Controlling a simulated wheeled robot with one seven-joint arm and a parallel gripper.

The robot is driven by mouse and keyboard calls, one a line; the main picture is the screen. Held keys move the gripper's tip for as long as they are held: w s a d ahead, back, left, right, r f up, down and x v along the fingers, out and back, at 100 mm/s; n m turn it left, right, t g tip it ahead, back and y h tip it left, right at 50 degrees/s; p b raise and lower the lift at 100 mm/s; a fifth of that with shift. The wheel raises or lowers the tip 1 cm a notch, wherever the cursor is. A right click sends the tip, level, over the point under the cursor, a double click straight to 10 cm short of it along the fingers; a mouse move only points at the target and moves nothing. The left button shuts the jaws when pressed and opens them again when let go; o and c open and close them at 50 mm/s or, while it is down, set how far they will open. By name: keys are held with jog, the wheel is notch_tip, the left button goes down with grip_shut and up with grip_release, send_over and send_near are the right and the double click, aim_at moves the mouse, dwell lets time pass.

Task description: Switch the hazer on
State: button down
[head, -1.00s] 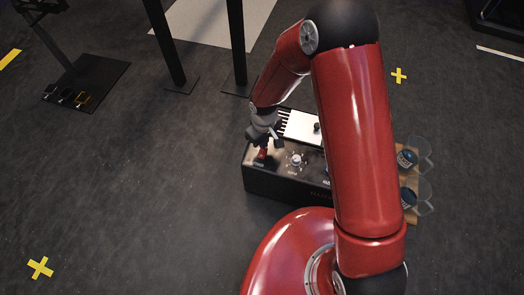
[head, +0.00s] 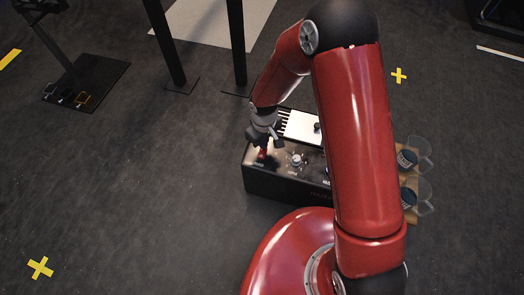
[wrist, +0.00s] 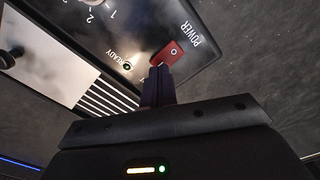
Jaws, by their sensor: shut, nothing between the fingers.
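The hazer (head: 290,189) is a black box on the floor, partly hidden behind my red arm. Its red power switch (head: 262,154) is at the left end of the panel. In the wrist view the red switch (wrist: 174,52) shows an "O" mark beside the printed word POWER. My gripper (wrist: 160,70) is shut and empty, its dark fingertips at the near edge of the switch. I cannot tell whether they touch it. A small READY lamp (wrist: 127,66) looks dark green. In the head view my gripper (head: 263,146) is just above the switch.
A round dial (head: 296,160) is right of the switch on the panel. A white plate (head: 302,127) and dark slots are behind. Two clear mugs (head: 420,150) stand on a wooden board at the right. Black posts (head: 237,45) rise behind; the left floor is open.

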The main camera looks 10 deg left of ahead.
jog(key=shift+f+b, duration=0.75)
jog(key=shift+f, duration=0.1)
dwell(0.3)
jog(key=shift+r+p, duration=2.25)
jog(key=shift+r, duration=1.3)
jog(key=d+r+m+t, duration=0.1)
jog(key=d+r+m, duration=0.1)
jog(key=d+r, duration=0.7)
jog(key=d+r+m+t, duration=0.25)
jog(key=d+r, duration=0.25)
jog(key=r, duration=0.7)
jog(key=s+d+r+m+t, duration=0.2)
jog(key=s+d+r+m, duration=0.4)
jog(key=s+d+r, duration=0.6)
jog(key=s, duration=0.2)
jog(key=shift+s, duration=0.4)
